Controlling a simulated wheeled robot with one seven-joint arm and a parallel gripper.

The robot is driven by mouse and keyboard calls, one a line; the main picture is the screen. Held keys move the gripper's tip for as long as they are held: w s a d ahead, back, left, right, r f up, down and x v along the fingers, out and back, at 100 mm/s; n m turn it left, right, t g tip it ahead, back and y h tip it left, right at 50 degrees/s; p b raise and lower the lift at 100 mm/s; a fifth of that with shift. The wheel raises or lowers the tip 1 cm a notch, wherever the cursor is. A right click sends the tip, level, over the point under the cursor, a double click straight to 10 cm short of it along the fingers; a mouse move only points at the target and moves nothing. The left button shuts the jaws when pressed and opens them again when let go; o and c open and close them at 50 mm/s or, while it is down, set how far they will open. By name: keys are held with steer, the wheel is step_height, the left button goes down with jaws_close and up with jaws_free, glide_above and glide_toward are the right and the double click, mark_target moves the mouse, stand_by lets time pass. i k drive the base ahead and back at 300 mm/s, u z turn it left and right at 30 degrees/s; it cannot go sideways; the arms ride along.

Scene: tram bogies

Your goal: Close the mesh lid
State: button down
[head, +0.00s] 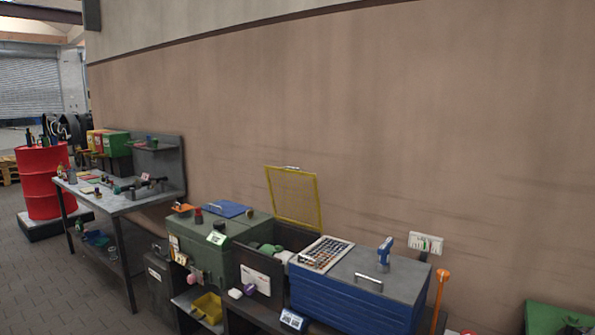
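The mesh lid (294,198) is a yellow-framed panel with a small handle on its top edge. It stands open, raised nearly upright and leaning back toward the wall. Below it is a dark open box (258,268) with green and pale rounded items inside and a white label on its front. My gripper is not in view.
A green chest (215,240) stands left of the dark box, and a blue chest (345,298) with a grey top stands right. A tray of small parts (326,253) lies on the blue chest's left end. A workbench (110,200) and red drum (43,182) are further left. Floor is clear at lower left.

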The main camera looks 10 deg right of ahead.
mark_target(299, 171)
steer(key=u, duration=0.6)
steer(key=i, duration=0.75)
steer(key=u, duration=0.6)
steer(key=i, duration=2.2)
steer(key=z, duration=1.6)
steer(key=i, duration=0.7)
steer(key=z, duration=0.75)
